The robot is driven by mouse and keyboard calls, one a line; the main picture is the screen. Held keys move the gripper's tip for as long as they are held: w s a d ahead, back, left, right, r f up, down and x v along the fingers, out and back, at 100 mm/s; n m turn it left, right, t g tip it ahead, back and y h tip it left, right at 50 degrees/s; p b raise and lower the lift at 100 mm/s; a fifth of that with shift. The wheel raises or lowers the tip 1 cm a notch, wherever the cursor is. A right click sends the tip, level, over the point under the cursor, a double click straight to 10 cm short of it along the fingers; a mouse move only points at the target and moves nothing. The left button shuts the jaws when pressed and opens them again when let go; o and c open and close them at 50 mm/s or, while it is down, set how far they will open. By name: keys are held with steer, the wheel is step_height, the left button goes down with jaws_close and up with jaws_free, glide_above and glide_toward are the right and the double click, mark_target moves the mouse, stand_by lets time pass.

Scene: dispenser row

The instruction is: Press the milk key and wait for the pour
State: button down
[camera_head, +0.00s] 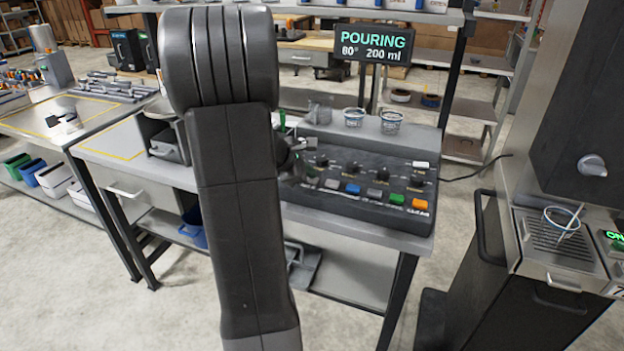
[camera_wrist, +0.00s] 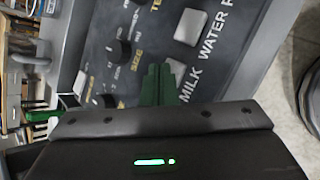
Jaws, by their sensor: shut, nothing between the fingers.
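The dispenser panel (camera_head: 355,190) is a dark board with knobs and a row of coloured keys on a bench. In the wrist view the MILK label (camera_wrist: 191,84) sits beside a pale grey key (camera_wrist: 177,67), partly covered by the green fingertips of my gripper (camera_wrist: 158,84). The fingers are shut and empty, at or just over that key; I cannot tell whether it is pushed down. The sign (camera_head: 374,52) above the panel reads POURING, 80°, 200 ml. In the head view my arm hides most of the gripper and the panel's left end.
Glass cups (camera_head: 391,122) stand on the ledge behind the panel. A black machine with a drip tray (camera_head: 562,243) stands at the right. A workbench (camera_head: 60,115) with trays and bins is at the left. Concrete floor is open in front.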

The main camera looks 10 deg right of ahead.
mark_target(309, 181)
stand_by(0.4)
steer(key=shift+r+p, duration=0.6)
steer(key=shift+r, duration=0.2)
steer(key=shift+r, duration=0.1)
step_height(309, 181, up, 5)
steer(key=p, duration=0.4)
